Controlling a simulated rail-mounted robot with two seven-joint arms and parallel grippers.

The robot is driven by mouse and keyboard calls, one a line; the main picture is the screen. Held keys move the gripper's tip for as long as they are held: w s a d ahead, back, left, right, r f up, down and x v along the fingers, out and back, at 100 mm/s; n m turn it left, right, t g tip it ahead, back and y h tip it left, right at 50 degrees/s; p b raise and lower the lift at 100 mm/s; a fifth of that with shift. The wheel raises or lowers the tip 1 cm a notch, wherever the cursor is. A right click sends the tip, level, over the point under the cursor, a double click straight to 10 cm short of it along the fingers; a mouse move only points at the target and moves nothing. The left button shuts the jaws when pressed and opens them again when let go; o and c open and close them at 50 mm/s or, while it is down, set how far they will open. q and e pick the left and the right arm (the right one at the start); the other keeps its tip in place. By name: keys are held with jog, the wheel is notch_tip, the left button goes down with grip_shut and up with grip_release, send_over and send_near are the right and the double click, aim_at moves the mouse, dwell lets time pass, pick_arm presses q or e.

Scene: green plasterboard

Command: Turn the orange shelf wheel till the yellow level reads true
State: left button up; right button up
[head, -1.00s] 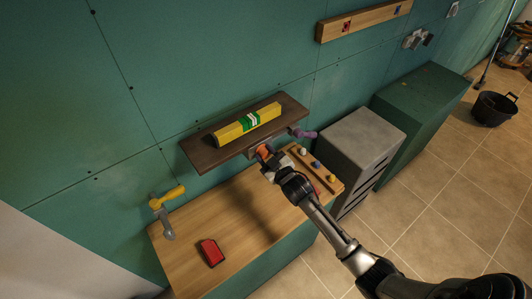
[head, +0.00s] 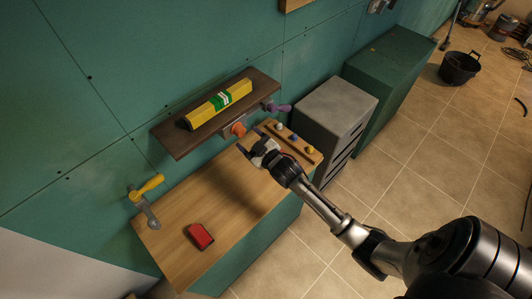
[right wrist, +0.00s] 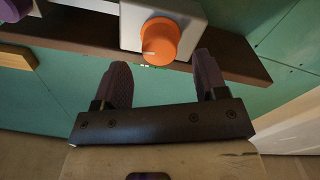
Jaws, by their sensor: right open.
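The orange wheel (head: 238,129) is on a grey block under the front of a dark brown shelf (head: 170,138). The yellow level (head: 204,111), with a green and white band, lies along the shelf; its reading is too small to make out. My right gripper (head: 258,148) is open and empty, just in front of the wheel and apart from it. In the right wrist view the wheel (right wrist: 160,42) shows a pale mark on its face, beyond the gap between the open fingers (right wrist: 161,62). My left gripper is not in view.
A wooden bench top (head: 185,204) below holds a red object (head: 200,236) and a strip with small coloured knobs (head: 295,138). A yellow-handled lever (head: 146,188) is at left, a purple handle (head: 278,107) right of the wheel. A grey cabinet (head: 335,105) stands at right.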

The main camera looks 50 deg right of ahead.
jog(key=s, duration=0.9)
jog(key=shift+s+a+b, duration=0.3)
jog(key=shift+s+a, duration=0.1)
jog(key=shift+f, duration=0.1)
jog(key=s+f+m+g+h, duration=0.1)
jog(key=s+f+m+g, duration=0.25)
jog(key=f+g, duration=0.35)
jog(key=s+a+f+n+g+y, duration=0.1)
jog(key=s+a+g, duration=0.3)
jog(key=s+a, duration=0.4)
jog(key=s+a+f+n+g+y, duration=0.1)
jog(key=s+a+g+y, duration=0.3)
jog(key=s, duration=0.6)
notch_tip(320, 180, up, 17)
jog(key=s+a+h+p, duration=0.1)
jog(key=h+p, duration=0.1)
jog(key=p, duration=1.5)
jog(key=shift+s+r+p, duration=0.15)
jog(key=shift+s+p, duration=0.05)
jog(key=shift+p, duration=0.2)
